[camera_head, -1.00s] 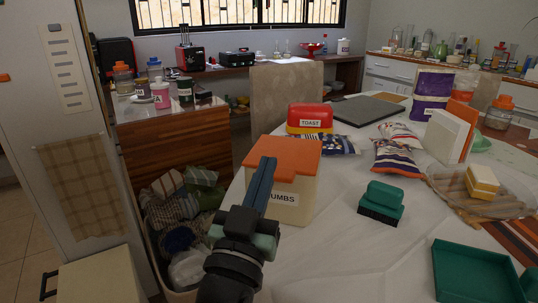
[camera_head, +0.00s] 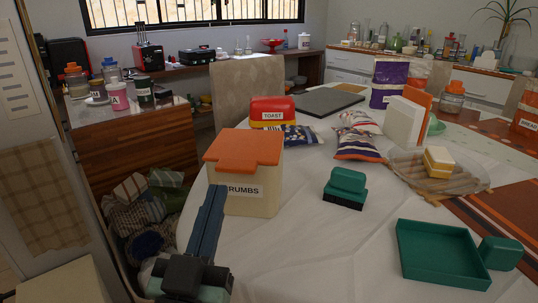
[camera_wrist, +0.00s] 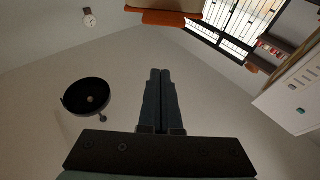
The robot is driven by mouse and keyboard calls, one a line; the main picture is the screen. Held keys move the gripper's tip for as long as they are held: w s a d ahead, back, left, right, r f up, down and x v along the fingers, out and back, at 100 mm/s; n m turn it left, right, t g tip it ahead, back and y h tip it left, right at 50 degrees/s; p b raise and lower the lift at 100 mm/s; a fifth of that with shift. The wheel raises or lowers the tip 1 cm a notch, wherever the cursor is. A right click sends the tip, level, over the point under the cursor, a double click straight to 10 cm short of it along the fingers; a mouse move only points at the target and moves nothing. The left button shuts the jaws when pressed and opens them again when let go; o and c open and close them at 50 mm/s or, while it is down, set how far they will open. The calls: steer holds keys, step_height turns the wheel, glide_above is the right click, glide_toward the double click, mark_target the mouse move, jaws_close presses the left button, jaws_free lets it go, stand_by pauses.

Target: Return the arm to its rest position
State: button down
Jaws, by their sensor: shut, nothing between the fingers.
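My gripper (camera_head: 214,204) shows at the lower left of the head view, over the near left edge of the table, in front of the crumbs bin. Its two dark fingers are together with nothing between them. In the wrist view, the closed fingers (camera_wrist: 160,74) point away from the camera toward a pale wall or ceiling, with no object near the tips. The crumbs bin (camera_head: 243,203) is cream with an orange lid. It stands upright on the table, and the gripper hides part of its lower left side in the head view.
The white-clothed table (camera_head: 310,250) holds a green brush (camera_head: 346,187), a green tray (camera_head: 440,255), a red toast box (camera_head: 272,110) and patterned packets (camera_head: 357,145). A basket of cloths (camera_head: 150,213) stands left of the table. The cloth between brush and gripper is clear.

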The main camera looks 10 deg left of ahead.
steer(key=d+r+m+t+h, duration=0.1)
steer(key=d+r, duration=0.3)
steer(key=r, duration=0.3)
steer(key=d+r+m+t+h, duration=0.1)
steer(key=d+r+m+h, duration=0.1)
steer(key=d+r, duration=0.35)
steer(key=s+d+r+n+t+y, duration=0.1)
steer(key=s+d+r+t, duration=0.15)
steer(key=r, duration=0.45)
steer(key=s+d+r+n+t, duration=0.1)
steer(key=s+d+r, duration=0.25)
steer(key=r, duration=0.45)
step_height(320, 180, up, 34)
steer(key=a+p, duration=0.1)
steer(key=p, duration=3.4)
steer(key=shift+f, duration=0.15)
